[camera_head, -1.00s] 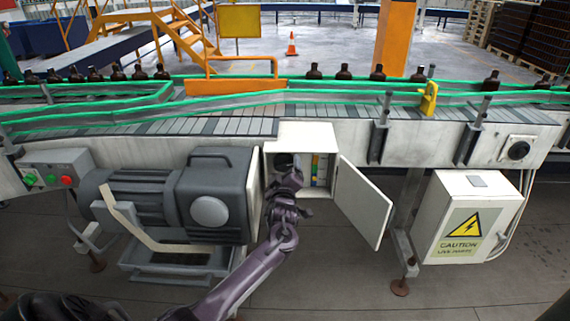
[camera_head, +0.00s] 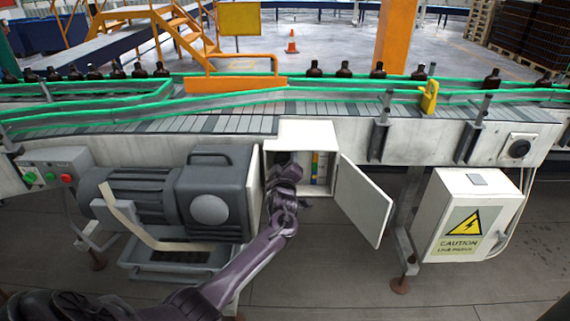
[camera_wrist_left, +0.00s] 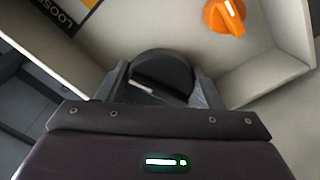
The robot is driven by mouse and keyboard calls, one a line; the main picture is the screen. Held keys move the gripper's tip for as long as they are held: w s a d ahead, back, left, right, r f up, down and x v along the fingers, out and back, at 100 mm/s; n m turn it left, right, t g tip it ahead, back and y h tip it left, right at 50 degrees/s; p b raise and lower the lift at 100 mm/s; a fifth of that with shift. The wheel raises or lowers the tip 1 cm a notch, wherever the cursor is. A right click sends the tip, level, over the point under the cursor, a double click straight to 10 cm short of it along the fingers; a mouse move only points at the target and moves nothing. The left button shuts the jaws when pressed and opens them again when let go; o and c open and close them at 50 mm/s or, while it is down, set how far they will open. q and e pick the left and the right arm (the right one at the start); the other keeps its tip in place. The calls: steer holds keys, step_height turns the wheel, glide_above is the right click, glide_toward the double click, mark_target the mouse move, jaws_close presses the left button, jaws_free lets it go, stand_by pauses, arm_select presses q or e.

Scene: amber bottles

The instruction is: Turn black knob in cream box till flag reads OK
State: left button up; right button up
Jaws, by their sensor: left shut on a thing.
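The cream box (camera_head: 306,131) hangs under the conveyor edge, its door (camera_head: 362,200) swung open to the right. My left gripper (camera_head: 289,163) reaches into its left part and hides the knob in the head view. In the left wrist view the black knob (camera_wrist_left: 160,68), round with a pale mark across it, sits between the fingers of the left gripper (camera_wrist_left: 162,88), which is shut on it. I cannot make out a flag or the word OK. My right gripper is not in view.
An orange knob (camera_wrist_left: 225,16) is beside the black one inside the box. Coloured strips (camera_head: 318,169) show at the box's right inside. A grey motor (camera_head: 212,195) stands close on the left, and a caution box (camera_head: 468,215) on the right.

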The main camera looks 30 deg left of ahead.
arm_select(q)
steer(key=shift+m, duration=1.4)
steer(key=m, duration=0.3)
steer(key=shift+a+m, duration=0.1)
steer(key=shift+m, duration=0.2)
steer(key=m, duration=0.3)
steer(key=shift+s+m+p, duration=0.1)
steer(key=shift+m+p, duration=0.2)
steer(key=shift+p, duration=0.1)
steer(key=shift+a+m+p, duration=0.1)
steer(key=shift+m+p, duration=0.2)
steer(key=shift+m, duration=1.5)
steer(key=shift+f, duration=0.1)
steer(key=o, duration=1)
